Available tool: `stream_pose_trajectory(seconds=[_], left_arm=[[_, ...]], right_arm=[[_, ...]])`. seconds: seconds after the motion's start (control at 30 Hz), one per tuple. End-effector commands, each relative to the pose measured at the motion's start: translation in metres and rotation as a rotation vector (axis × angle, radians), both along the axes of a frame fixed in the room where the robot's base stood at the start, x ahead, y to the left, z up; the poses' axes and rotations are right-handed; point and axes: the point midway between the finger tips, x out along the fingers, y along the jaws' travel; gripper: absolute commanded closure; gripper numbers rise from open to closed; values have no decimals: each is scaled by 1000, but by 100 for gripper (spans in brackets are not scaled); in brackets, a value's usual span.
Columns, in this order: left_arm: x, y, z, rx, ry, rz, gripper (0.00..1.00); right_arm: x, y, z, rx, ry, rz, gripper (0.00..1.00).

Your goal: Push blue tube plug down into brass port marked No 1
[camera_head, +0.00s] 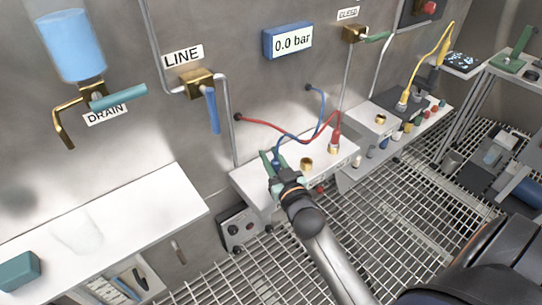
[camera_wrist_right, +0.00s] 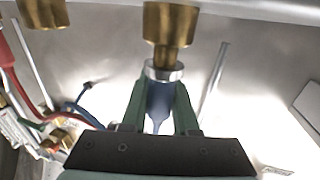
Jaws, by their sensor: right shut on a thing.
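My right gripper (camera_head: 272,166) has its green fingers shut on the blue tube plug (camera_head: 277,160) over the left end of the white port box (camera_head: 243,178). In the right wrist view, the blue plug body (camera_wrist_right: 160,100) is between the fingers, with a silver collar (camera_wrist_right: 164,70) at its end. A brass port (camera_wrist_right: 171,22) lines up with the collar; I cannot tell how deep the plug sits. The port's number is not visible. A bare brass port (camera_head: 307,164) is to the right, then a red plug (camera_head: 334,144) stands in a port. My left gripper is not in view.
Blue (camera_head: 322,108) and red (camera_head: 270,124) tubes run from the wall behind the box. A LINE valve (camera_head: 197,83) with a blue handle is on the wall at upper left. A white shelf (camera_head: 150,215) is at left. A gauge (camera_head: 288,39) reads 0.0 bar.

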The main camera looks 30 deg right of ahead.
Motion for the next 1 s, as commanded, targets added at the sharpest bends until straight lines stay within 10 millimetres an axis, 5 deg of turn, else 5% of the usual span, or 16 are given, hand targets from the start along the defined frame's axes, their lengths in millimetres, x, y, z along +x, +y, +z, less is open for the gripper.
stream_pose_trajectory(seconds=[0.57, 0.6, 0.87, 1.0], left_arm=[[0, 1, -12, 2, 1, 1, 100], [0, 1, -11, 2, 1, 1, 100], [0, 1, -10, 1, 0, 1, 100], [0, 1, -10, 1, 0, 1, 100]], right_arm=[[0, 0, -15, 0, -1, 1, 100], [0, 0, -14, 0, -2, 1, 69], [0, 0, -14, 0, -1, 1, 39], [0, 0, -14, 0, -1, 1, 37]])
